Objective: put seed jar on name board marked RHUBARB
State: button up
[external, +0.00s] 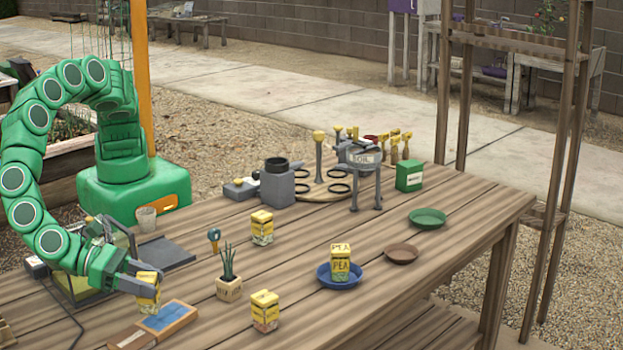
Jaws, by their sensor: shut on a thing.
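My gripper (138,281) is at the left front of the table, shut on a yellow seed jar (148,298) with a dark-lettered label. The jar is upright, just above or beside a flat wooden piece with a blue panel (166,317); I cannot tell whether they touch. Similar yellow jars stand upright: one near the middle (262,232), one at the front (265,315), and one marked PEA (340,268) in a blue dish (324,276). A flat brown board with a pale label (131,338) lies at the front left. I cannot read RHUBARB anywhere.
A potted plant (228,288) stands right of my gripper. A brown dish (401,254), green dish (427,219) and green box (409,177) are to the right. A dark grey container (277,186) and a stand with rings are at the back. The wooden table (370,310) is clear at front right.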

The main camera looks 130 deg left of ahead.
jog(key=shift+w+f, duration=0.1)
jog(key=shift+f, duration=1.45)
jog(key=shift+f, duration=0.1)
jog(key=o, duration=1.1)
